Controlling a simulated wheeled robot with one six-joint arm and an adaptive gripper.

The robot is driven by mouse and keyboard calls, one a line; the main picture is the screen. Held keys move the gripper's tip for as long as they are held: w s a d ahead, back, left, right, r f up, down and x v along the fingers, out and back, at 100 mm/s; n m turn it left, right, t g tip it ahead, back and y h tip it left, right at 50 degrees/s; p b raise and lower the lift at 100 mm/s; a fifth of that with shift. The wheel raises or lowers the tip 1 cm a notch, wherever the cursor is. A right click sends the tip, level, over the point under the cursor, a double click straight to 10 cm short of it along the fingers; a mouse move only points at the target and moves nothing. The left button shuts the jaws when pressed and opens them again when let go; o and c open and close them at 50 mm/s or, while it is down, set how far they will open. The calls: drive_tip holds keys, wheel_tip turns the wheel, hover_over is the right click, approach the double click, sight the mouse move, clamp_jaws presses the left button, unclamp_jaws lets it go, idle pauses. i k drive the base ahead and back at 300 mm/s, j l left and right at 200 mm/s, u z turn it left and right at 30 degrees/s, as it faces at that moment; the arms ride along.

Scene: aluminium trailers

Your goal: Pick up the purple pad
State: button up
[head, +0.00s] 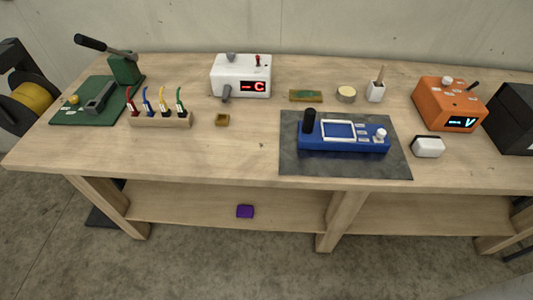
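A small purple pad (245,211) lies flat on the wooden lower shelf (180,202) of the workbench, left of the middle leg. It is near the front part of the shelf, with bare shelf around it. Nothing in the head view covers it. My gripper does not show in this view.
The bench top (230,155) overhangs above the shelf, and a middle leg (327,225) stands right of the pad. The top holds a blue device (343,149) on a dark mat (300,168), a white box (240,75) and an orange box (447,103). Concrete floor in front is clear.

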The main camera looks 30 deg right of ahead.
sight(242, 211)
drive_tip(key=i+j+z, duration=0.2)
drive_tip(key=i+j, duration=0.2)
drive_tip(key=i, duration=0.25)
drive_tip(key=i+j+z, duration=0.2)
drive_tip(key=i+j, duration=0.3)
drive_tip(key=i, duration=0.1)
